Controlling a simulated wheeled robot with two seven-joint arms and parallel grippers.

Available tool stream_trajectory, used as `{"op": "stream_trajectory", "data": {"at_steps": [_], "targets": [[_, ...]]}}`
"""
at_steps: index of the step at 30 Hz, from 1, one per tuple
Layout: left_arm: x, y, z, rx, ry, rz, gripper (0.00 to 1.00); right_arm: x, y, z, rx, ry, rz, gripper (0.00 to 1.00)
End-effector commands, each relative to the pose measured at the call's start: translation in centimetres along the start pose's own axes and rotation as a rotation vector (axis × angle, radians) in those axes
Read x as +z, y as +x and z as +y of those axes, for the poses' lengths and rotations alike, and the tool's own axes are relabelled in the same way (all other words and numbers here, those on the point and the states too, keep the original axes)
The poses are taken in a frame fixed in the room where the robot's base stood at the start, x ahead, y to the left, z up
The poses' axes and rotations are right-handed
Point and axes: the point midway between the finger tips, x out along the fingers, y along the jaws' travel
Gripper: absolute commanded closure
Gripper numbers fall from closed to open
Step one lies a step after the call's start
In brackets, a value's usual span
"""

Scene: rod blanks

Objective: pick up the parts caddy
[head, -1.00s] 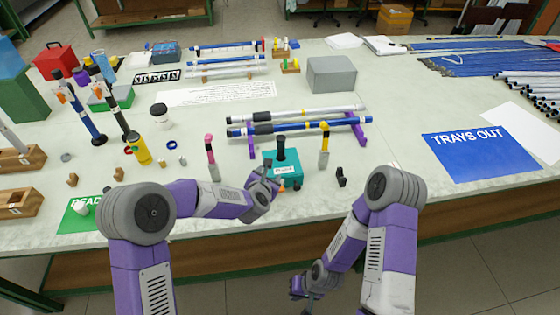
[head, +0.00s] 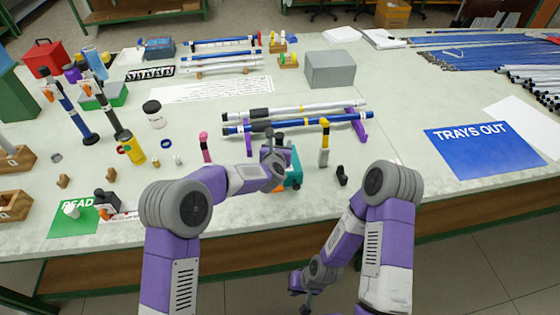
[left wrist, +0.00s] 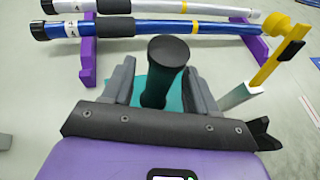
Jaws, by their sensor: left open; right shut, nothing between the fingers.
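The parts caddy (head: 296,168) is a teal box near the front middle of the table, partly hidden behind my left gripper in the head view. Its dark upright handle (left wrist: 165,62) shows in the left wrist view, with teal (left wrist: 174,98) below it. My left gripper (head: 277,146) is over the caddy. In the left wrist view its two open fingers (left wrist: 161,78) stand on either side of the handle, with gaps visible. My right gripper (head: 301,302) is shut and empty, low in front of the table edge and away from the caddy.
A rack with purple supports (head: 360,125) holds a white and a blue rod behind the caddy. A pink-topped tool (head: 205,146) stands to its left and a yellow-topped tool (head: 324,143) to its right. A small black object (head: 342,176) is also close on the right.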

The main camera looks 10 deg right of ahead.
Motion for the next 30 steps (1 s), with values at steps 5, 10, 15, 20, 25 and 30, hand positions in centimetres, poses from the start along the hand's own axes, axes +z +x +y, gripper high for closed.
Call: {"op": "stream_trajectory", "data": {"at_steps": [5,10,15,20,25,30], "targets": [[-0.01,0.6,-0.08,-0.002,0.0,0.0,0.42,-0.01,0.0,-0.01,0.0,0.0,0.0,1.0],[-0.01,0.58,-0.07,-0.002,0.0,0.001,0.42,0.0,0.0,-0.01,0.0,0.0,0.0,1.0],[-0.01,0.57,-0.05,-0.001,0.0,0.001,0.68,0.0,0.0,-0.01,0.0,0.0,0.0,1.0],[-0.01,0.56,-0.05,-0.001,0.0,0.001,0.92,0.0,0.0,-0.01,0.0,0.0,0.0,1.0],[-0.01,0.56,-0.05,-0.001,0.0,0.001,1.0,0.0,0.0,-0.01,0.0,0.0,0.0,1.0],[0.12,0.54,-0.05,-0.001,0.0,-0.002,1.0,0.0,0.0,-0.01,0.0,0.0,0.0,1.0]]}}
